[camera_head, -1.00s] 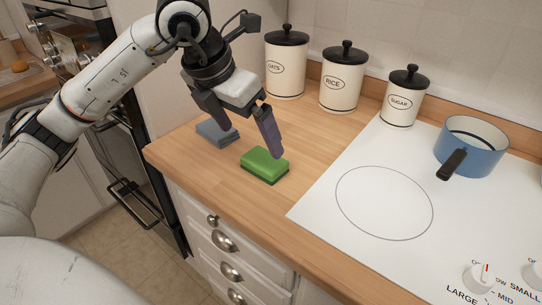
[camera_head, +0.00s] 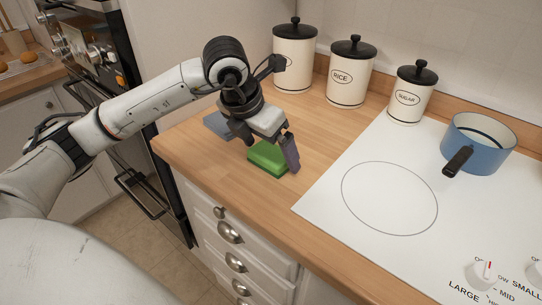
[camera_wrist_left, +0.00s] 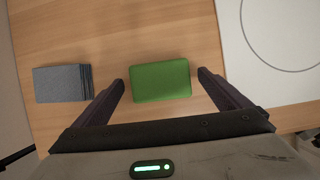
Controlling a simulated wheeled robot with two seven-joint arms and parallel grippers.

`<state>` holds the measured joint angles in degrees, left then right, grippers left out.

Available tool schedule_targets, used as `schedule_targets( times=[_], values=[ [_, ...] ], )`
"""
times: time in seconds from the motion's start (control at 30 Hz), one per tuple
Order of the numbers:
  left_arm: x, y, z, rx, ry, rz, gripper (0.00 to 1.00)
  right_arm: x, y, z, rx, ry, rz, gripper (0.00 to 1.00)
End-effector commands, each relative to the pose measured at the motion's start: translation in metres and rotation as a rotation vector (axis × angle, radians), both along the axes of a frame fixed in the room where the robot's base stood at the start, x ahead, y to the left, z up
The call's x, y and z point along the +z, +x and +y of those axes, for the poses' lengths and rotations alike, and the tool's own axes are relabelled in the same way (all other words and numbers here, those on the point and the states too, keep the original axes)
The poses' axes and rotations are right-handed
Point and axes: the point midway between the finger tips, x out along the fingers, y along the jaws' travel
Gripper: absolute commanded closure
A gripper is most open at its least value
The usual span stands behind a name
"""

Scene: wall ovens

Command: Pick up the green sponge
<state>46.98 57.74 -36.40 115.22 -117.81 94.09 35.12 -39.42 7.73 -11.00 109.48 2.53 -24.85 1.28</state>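The green sponge (camera_head: 267,160) lies flat on the wooden counter, near its front edge and left of the white cooktop. My left gripper (camera_head: 268,150) is open and points down over the sponge, with its fingers to the sponge's left and right. In the left wrist view, the green sponge (camera_wrist_left: 160,80) sits between the two open fingertips (camera_wrist_left: 162,80), with a gap on each side. I cannot tell how far the fingertips are above the counter. My right gripper is not in view.
Canisters (camera_head: 349,75) stand at the back wall. A blue pot (camera_head: 478,145) sits on the white cooktop (camera_head: 350,235). Ovens (camera_head: 90,60) are at left.

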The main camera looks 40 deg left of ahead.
Motion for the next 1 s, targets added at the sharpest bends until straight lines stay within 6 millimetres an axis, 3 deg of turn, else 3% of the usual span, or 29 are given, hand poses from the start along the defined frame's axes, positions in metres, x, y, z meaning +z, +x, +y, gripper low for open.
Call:
schedule_targets(
  times=[0.03,0.23,0.27,0.57,1.0],
  values=[
    [0.000,0.000,0.000,0.000,0.000,0.000,0.12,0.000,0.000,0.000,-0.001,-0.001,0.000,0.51],
    [0.000,0.000,0.000,0.000,0.000,0.000,0.46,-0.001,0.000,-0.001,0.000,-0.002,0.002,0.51],
    [0.000,0.000,0.000,0.000,0.000,0.000,0.47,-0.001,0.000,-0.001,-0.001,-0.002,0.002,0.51],
    [0.007,0.001,0.000,0.000,0.000,-0.003,0.48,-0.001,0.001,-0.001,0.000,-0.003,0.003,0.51],
    [0.087,0.001,-0.001,-0.001,-0.001,-0.004,0.48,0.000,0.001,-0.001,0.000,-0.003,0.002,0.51]
  ],
)
